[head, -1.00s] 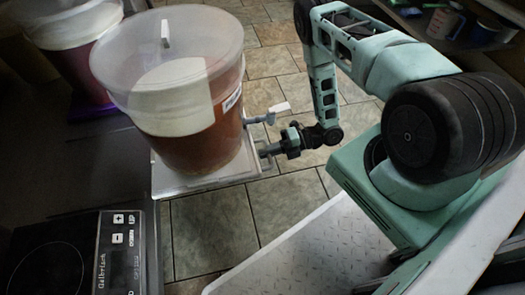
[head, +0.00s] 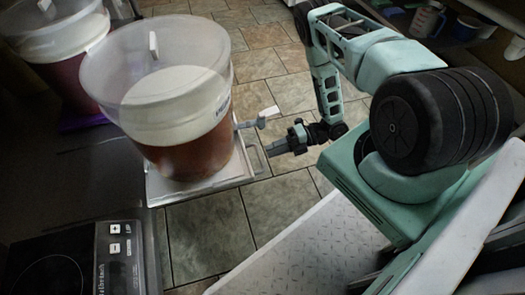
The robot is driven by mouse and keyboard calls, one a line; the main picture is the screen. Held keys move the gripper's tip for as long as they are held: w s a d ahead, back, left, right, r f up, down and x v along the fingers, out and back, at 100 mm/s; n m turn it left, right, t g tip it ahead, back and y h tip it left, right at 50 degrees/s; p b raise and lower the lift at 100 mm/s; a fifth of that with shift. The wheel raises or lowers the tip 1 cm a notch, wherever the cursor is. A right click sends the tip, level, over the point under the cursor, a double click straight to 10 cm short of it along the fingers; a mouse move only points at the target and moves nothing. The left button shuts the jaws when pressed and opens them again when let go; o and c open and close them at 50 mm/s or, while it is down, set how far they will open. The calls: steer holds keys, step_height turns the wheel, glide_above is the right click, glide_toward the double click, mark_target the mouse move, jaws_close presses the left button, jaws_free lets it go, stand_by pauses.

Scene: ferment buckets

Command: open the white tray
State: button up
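The white tray (head: 202,186) sticks out over the floor from the dark counter. A clear bucket (head: 190,152) of reddish-brown liquid with a pale top layer stands on it. A small handle (head: 261,161) is at the tray's right end. My gripper (head: 272,149) is at the right of the tray, its fingers pointing left toward the handle. The fingertips look very close to the handle; I cannot tell whether they touch it. The fingers are small and dark, so I cannot tell whether they are open or shut.
The bucket's spigot (head: 266,114) with a white lever juts out just above my gripper. A cooktop (head: 60,262) lies at the lower left. A second bucket (head: 75,75) stands at the upper left. Tiled floor (head: 205,237) is free beside the tray.

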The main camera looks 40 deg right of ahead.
steer(key=p+v, duration=0.3)
steer(key=v, duration=0.9)
